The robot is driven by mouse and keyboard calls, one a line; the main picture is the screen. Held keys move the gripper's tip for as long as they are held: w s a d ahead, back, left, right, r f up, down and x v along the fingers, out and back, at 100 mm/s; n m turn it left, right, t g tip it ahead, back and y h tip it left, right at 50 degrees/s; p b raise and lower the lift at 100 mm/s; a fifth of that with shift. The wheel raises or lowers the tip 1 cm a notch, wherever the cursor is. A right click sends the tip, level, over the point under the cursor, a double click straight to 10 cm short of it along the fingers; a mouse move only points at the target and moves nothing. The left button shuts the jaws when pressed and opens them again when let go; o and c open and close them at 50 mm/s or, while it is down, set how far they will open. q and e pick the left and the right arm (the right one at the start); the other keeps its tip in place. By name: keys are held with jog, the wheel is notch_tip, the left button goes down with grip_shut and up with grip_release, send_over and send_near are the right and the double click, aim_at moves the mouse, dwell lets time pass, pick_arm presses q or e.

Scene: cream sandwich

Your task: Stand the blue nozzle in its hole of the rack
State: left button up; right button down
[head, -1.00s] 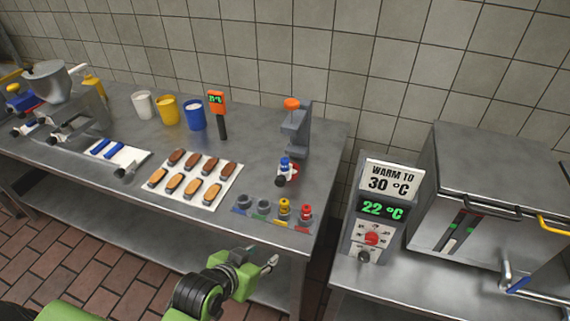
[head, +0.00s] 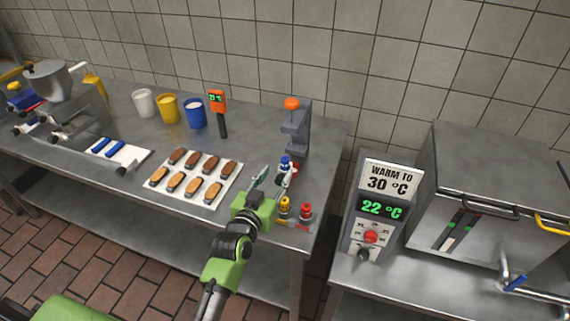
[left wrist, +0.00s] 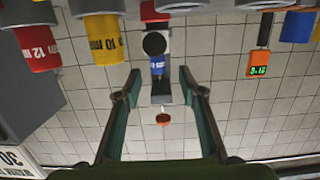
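A small blue piece (head: 285,162), which I take to be the blue nozzle, is on a white fitting with a dark end, in front of the grey stand (head: 297,135). In the left wrist view the blue piece (left wrist: 157,69) shows beyond and between my fingers, not held. My left gripper (head: 274,179) is open and empty, over the table's front edge beside the rack. The rack's right part shows a yellow nozzle (head: 284,206) and a red nozzle (head: 306,211). They also appear in the left wrist view, yellow (left wrist: 103,40) and red (left wrist: 37,50). My left gripper hides the rack's left part.
A white tray of several eclairs (head: 229,188) lies left of my gripper. A warmer display (head: 382,209) stands to the right, beyond a gap.

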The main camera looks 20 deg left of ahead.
aim_at(283, 164)
pick_arm(q)
jog(key=shift+w+f, duration=0.2)
jog(key=shift+w, duration=1)
jog(key=shift+w+d+r+p, duration=0.1)
jog(key=shift+w+p, duration=0.15)
jog(key=shift+p, duration=0.05)
jog(key=w, duration=0.2)
jog(key=w+p, duration=0.1)
jog(key=w, duration=0.1)
jog(key=shift+d+f, duration=0.2)
jog(key=shift+f, duration=0.05)
jog(key=shift+w+f, duration=0.15)
jog(key=shift+w, duration=0.15)
jog(key=shift+s, duration=0.1)
jog(key=shift+c, duration=0.4)
grip_shut()
